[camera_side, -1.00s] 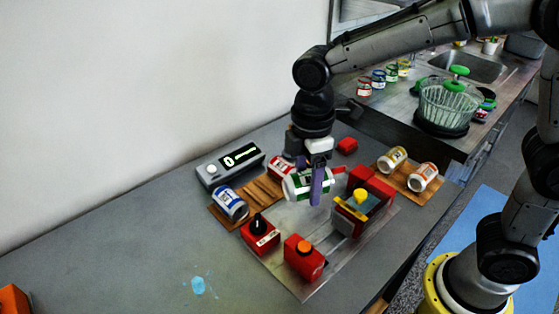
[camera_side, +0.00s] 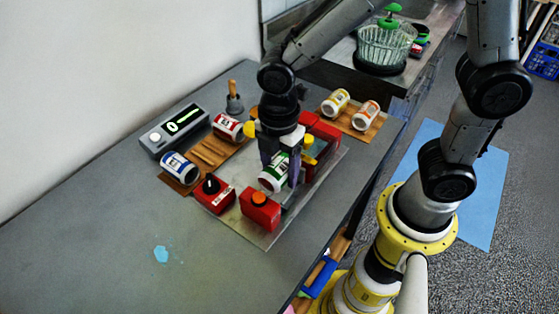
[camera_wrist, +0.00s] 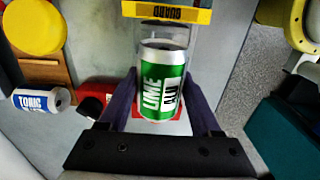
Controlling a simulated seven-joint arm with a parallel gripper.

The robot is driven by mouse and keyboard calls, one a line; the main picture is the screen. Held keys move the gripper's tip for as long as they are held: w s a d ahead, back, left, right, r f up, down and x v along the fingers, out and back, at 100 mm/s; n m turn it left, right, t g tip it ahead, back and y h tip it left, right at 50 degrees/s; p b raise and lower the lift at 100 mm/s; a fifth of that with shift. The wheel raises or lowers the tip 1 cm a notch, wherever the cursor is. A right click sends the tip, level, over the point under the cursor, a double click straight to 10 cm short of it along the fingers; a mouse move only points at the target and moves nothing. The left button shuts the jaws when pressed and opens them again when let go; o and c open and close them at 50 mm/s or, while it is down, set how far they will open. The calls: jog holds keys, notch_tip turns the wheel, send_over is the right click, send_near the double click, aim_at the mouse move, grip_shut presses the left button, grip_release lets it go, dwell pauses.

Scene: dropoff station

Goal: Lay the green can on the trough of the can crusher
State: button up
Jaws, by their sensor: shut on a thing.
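The green can (camera_side: 272,181) lies tilted between the fingers of my gripper (camera_side: 281,168), which is shut on it. In the wrist view the green can (camera_wrist: 163,82) is upright in the picture, its label facing the camera, with a purple finger on each side. The can crusher (camera_side: 322,128) has red blocks and a yellow part, partly hidden behind my gripper. Its yellow guard bar (camera_wrist: 167,12) shows just beyond the can in the wrist view. The can is over or at the crusher's trough, which is mostly hidden; I cannot tell whether they touch.
A wooden rack (camera_side: 208,152) at left holds a blue can (camera_side: 180,167) and a red can (camera_side: 228,127).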

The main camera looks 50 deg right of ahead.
jog(key=shift+f, duration=2.45)
jog(key=o, duration=1)
jog(key=shift+r, duration=3.5)
